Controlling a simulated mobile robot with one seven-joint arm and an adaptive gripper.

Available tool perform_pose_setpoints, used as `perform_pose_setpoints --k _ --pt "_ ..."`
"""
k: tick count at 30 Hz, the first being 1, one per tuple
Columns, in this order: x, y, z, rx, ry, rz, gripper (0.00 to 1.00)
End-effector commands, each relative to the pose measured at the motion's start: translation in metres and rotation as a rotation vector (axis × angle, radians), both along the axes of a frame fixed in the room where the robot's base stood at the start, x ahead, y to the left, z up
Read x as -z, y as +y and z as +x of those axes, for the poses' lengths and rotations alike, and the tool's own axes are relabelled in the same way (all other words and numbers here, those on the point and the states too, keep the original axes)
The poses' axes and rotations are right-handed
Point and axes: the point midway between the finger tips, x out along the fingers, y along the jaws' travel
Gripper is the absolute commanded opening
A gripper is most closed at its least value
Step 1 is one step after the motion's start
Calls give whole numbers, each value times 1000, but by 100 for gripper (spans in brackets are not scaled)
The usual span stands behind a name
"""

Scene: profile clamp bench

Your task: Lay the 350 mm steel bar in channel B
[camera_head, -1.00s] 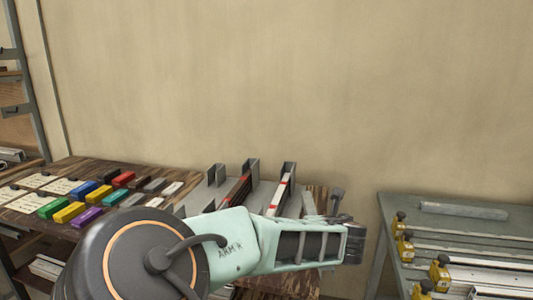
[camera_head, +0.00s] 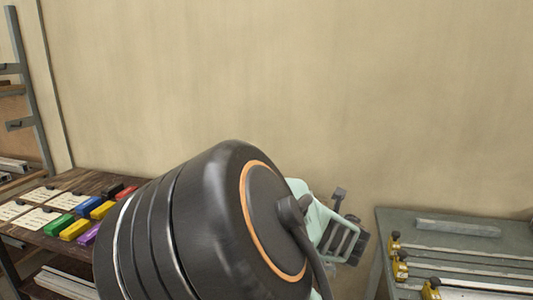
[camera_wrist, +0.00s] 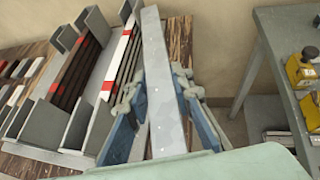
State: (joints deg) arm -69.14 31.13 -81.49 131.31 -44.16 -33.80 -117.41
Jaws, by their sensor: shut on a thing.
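In the wrist view my gripper (camera_wrist: 160,112) is shut on a long flat grey steel bar (camera_wrist: 155,60), with blue fingers on both sides of it. The bar points away from me, past the right side of the channel fixture (camera_wrist: 45,126). Its near end is hidden by my own mint part, and no length mark is readable. The fixture has upright grey walls. Dark bars with red marks (camera_wrist: 80,68) lie in one channel, and a white bar with red marks (camera_wrist: 123,48) lies further right. No channel letters are readable. In the head view my arm hides the fixture and the held bar.
Coloured blocks (camera_head: 75,229) and cards (camera_head: 37,219) lie on the wooden bench at left. A grey table (camera_head: 460,260) at right carries metal bars and yellow clamps (camera_head: 400,268). A gap separates the two tables. A wall stands behind.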

Motion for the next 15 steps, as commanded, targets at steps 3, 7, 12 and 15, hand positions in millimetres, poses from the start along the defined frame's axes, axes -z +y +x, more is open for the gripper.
perform_pose_setpoints --k 3,7,12,15 --pt "-37 0 1 0 -2 0 0" --pt "-62 0 1 0 -2 -1 0" --pt "-96 0 1 0 -2 1 0" --pt "-115 0 1 0 -2 0 0"
